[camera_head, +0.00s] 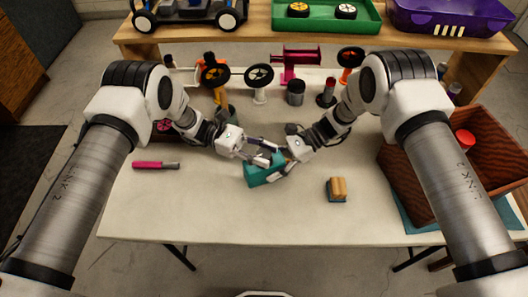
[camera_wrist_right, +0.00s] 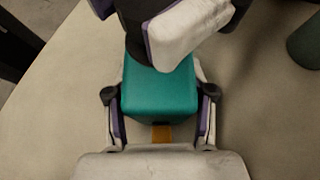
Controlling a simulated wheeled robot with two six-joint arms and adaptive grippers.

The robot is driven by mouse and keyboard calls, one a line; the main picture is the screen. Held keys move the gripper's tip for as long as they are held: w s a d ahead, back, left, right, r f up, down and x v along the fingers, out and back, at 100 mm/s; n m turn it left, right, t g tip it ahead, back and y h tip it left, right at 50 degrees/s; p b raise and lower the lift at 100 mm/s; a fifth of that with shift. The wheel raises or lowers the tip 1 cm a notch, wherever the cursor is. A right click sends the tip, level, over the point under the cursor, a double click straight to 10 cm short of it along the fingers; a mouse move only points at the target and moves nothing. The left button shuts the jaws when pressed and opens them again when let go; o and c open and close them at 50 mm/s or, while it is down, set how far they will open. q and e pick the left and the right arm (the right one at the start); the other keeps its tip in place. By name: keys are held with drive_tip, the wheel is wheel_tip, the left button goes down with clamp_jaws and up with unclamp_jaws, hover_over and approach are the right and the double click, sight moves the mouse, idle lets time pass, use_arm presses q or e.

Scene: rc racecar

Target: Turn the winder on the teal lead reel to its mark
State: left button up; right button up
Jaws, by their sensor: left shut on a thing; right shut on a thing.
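The teal lead reel (camera_head: 262,174) is a box-like body held over the middle of the white table. My right gripper (camera_head: 284,170) is shut on the body from the right. In the right wrist view the teal body (camera_wrist_right: 160,95) sits between the fingers of this gripper (camera_wrist_right: 161,132), with a small orange patch below it. My left gripper (camera_head: 262,156) is at the reel's top. It shows as white and purple parts above the body in the right wrist view (camera_wrist_right: 180,30). The winder and its mark are hidden by the left gripper.
A magenta-and-grey tool (camera_head: 155,165) lies at left. A small block with a tan top (camera_head: 337,188) lies at right. Wheels on stands, a magenta stand (camera_head: 290,62) and canisters line the back. A brown bin (camera_head: 480,150) stands at right. The front table is clear.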

use_arm(q)
drive_tip(key=o, duration=1.2)
drive_tip(key=shift+a, duration=0.1)
drive_tip(key=v, duration=1.1)
drive_tip(key=shift+w+a, duration=0.15)
drive_tip(key=shift+a, duration=0.25)
use_arm(e)
drive_tip(key=o, duration=1.2)
drive_tip(key=shift+c, duration=0.2)
